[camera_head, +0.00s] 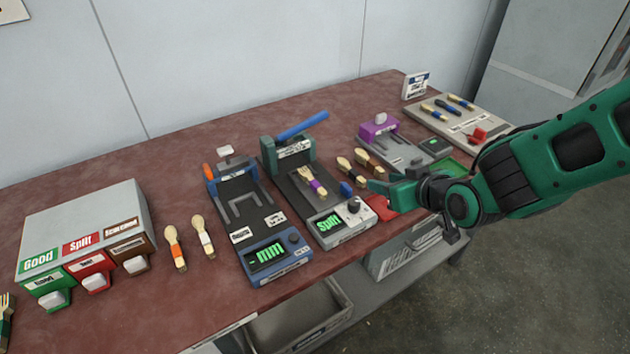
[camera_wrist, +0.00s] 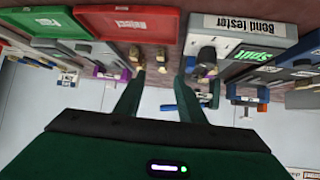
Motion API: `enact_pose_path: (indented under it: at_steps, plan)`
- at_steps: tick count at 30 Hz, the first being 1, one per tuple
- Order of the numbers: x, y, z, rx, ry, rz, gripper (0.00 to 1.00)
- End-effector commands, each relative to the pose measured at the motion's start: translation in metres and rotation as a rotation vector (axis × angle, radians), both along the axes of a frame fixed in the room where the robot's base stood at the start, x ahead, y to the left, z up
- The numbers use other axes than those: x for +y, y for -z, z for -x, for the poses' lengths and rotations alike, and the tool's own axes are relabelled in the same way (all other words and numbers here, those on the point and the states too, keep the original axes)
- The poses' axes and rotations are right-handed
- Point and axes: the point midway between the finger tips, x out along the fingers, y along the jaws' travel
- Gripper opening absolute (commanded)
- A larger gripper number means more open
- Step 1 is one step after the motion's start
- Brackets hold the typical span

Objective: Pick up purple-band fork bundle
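The purple-band fork bundle (camera_head: 313,182) is a pale wooden bundle with a purple band. It lies on the bed of a grey-green tester (camera_head: 290,172) whose display reads "Split". In the wrist view, which looks upside down, what appears to be the same bundle (camera_wrist: 206,69) lies right of the fingers. My gripper (camera_head: 374,192) is above the table's front part, right of the tester and apart from the bundle. The wrist view shows my gripper (camera_wrist: 160,78) open, with nothing between its fingers.
A blue tester (camera_head: 243,215) stands left of the bundle's tester, which has a raised blue lever (camera_head: 302,126). Dark-banded bundles (camera_head: 350,172) and a purple-topped device (camera_head: 377,127) are to the right. Red (camera_wrist: 125,22) and green (camera_wrist: 41,20) trays are near my gripper.

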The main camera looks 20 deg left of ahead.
Motion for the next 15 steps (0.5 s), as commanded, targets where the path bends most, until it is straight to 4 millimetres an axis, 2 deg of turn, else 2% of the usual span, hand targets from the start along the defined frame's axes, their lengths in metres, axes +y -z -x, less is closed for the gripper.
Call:
enact_pose_path:
  at_steps: [1,3,6,11,15]
  plan:
    - [0.025,0.009,0.010,-0.020,-0.048,-0.025,0.36]
    - [0.051,0.014,0.021,-0.057,-0.093,-0.065,0.36]
    - [0.079,0.017,0.035,-0.097,-0.139,-0.114,0.36]
    - [0.100,0.019,0.046,-0.133,-0.174,-0.159,0.36]
    - [0.113,0.024,0.039,-0.141,-0.178,-0.168,0.36]
